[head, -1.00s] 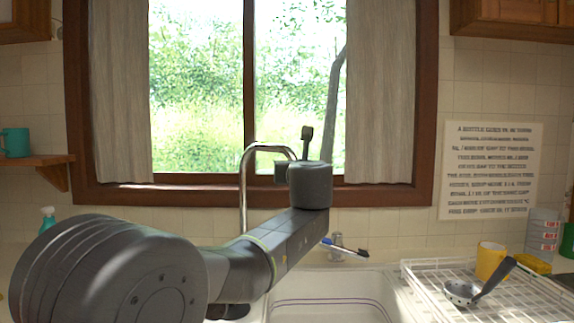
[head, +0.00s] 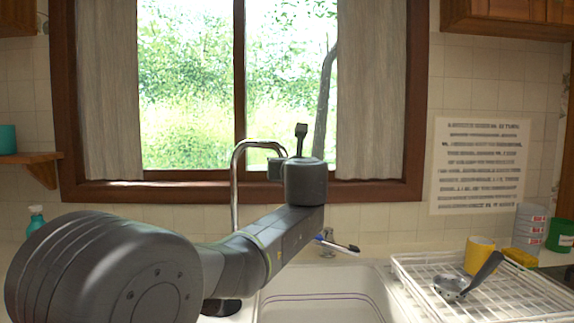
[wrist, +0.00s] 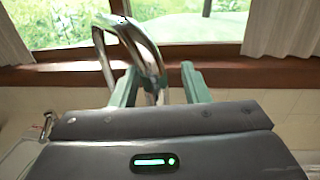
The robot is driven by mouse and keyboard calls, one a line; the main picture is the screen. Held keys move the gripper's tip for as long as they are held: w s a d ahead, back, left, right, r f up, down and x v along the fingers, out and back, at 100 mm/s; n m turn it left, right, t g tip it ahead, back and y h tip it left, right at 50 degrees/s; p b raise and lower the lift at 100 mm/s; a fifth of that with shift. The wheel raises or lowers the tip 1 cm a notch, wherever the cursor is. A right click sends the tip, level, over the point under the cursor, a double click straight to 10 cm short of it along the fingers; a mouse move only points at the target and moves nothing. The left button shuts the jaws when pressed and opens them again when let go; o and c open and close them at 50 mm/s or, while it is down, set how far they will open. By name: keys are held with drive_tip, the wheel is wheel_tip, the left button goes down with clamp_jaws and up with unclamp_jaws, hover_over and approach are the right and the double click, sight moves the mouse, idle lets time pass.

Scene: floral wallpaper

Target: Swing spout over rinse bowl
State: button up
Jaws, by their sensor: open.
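The chrome spout (head: 234,190) rises behind the sink in the head view and arches over to the right, its end hidden by my arm. In the wrist view the spout (wrist: 150,50) curves large and close, with part of it showing between my two green fingers. My gripper (wrist: 160,76) is open; I cannot tell whether either finger touches the spout. In the head view the fingers are hidden behind my wrist. A pale sink bowl (head: 325,279) with dark lines lies right of my arm. Any bowl further left is hidden by my arm.
A white dish rack (head: 420,281) stands right of the sink, with a yellow mug (head: 479,255) and a grey ladle (head: 482,272). A blue-and-black thin object (head: 337,245) shows by a small tap. A teal-topped bottle (head: 36,217) stands at left. The window sill (head: 380,191) runs behind.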

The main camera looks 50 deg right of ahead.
drive_tip(key=v, duration=1.3)
drive_tip(key=shift+s+a, duration=0.2)
drive_tip(key=shift+s, duration=0.15)
drive_tip(key=shift+w+r, duration=0.1)
drive_tip(key=x, duration=1.3)
drive_tip(key=shift+w+d, duration=0.2)
drive_tip(key=shift+w, duration=0.15)
drive_tip(key=shift+s, duration=0.1)
drive_tip(key=shift+w+d, duration=0.1)
drive_tip(key=shift+w, duration=0.1)
drive_tip(key=shift+w+a+f+b, duration=0.1)
drive_tip(key=shift+a+f+b, duration=0.15)
drive_tip(key=shift+a+b, duration=0.05)
drive_tip(key=shift+a+r+m+g+h, duration=0.2)
drive_tip(key=shift+a+m+g+h, duration=0.2)
drive_tip(key=shift+a+g, duration=0.15)
